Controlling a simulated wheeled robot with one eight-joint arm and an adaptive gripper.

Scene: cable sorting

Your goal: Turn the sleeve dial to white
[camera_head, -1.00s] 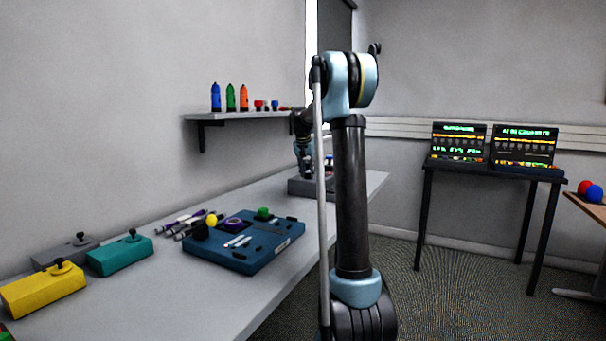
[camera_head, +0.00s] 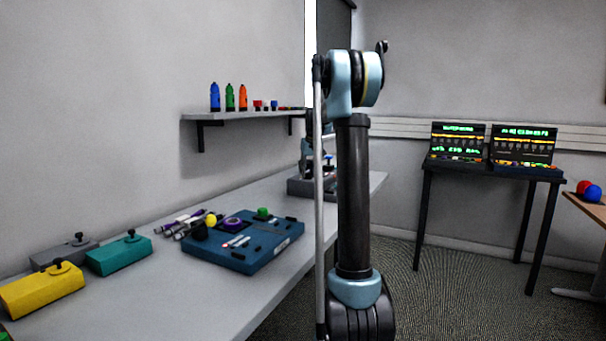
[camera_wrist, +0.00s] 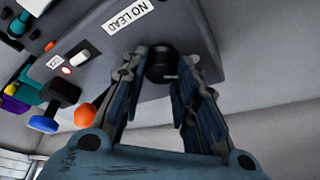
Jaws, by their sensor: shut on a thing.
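A round black dial (camera_wrist: 160,62) with a pale pointer mark sits on the face of a grey box (camera_wrist: 200,40) in the wrist view. My gripper (camera_wrist: 163,75) is shut on the dial, with one finger on each side of it. The pale mark points to the right, close to the right finger. No colour names show around the dial, so I cannot tell its setting. In the head view the grey box (camera_head: 298,187) stands at the far end of the bench, and my arm hides the dial and most of the gripper.
A "NO LEAD" label (camera_wrist: 128,16), an orange ball (camera_wrist: 85,115) and a blue-ended black knob (camera_wrist: 44,124) lie left of the dial. On the bench (camera_head: 150,290) are a blue panel (camera_head: 245,262) and yellow and teal boxes. A shelf (camera_head: 240,114) hangs above.

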